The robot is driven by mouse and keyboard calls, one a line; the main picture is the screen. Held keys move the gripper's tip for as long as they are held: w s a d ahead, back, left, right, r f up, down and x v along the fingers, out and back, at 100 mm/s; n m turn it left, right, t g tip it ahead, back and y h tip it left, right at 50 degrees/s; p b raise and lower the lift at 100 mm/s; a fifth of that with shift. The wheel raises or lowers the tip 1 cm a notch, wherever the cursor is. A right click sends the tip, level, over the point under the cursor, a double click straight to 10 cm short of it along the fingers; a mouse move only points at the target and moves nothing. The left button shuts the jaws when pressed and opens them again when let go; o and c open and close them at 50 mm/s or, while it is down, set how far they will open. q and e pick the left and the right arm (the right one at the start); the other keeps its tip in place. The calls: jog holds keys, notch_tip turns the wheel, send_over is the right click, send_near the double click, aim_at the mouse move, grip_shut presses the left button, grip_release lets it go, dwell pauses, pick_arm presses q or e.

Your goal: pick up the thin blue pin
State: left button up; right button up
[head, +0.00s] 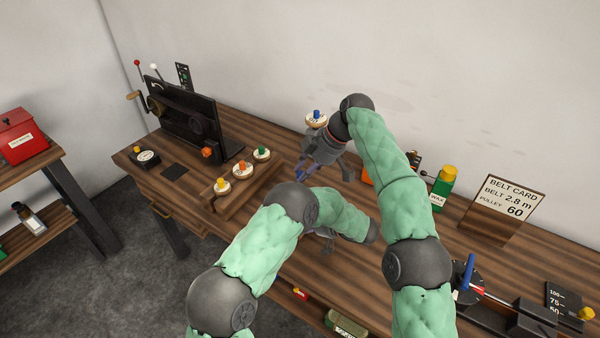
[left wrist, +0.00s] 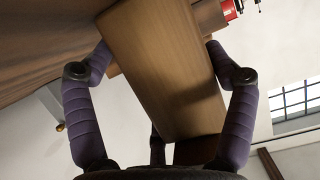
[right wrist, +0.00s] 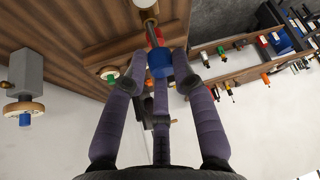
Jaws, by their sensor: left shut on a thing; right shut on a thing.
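My right gripper (head: 304,172) reaches down over the table in the head view. In the right wrist view its fingers (right wrist: 159,72) are shut on a blue piece (right wrist: 158,62), with a red band and a metal shaft in line beyond it. I cannot tell whether this is the thin blue pin. A slender blue rod (head: 466,272) stands on a black device at the right of the table. My left gripper (left wrist: 158,75) is shut on a wooden board (left wrist: 165,65), which fills the space between its fingers. In the head view, my arm mostly hides the left gripper.
Round pieces with yellow (head: 222,186), orange (head: 242,168) and green (head: 262,153) knobs sit on a wooden stand. A blue-knobbed piece (head: 316,118) sits on a grey block behind my right gripper. A wax bottle (head: 440,190) and belt card (head: 503,205) stand at the right.

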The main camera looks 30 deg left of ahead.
jog(key=w+d, duration=0.2)
jog(key=d, duration=0.5)
jog(key=w+d, duration=0.3)
jog(key=d, duration=0.5)
jog(key=shift+d, duration=0.3)
jog(key=shift+r, duration=2.2)
pick_arm(q)
jog(key=o, duration=1.5)
jog(key=v, duration=1.2)
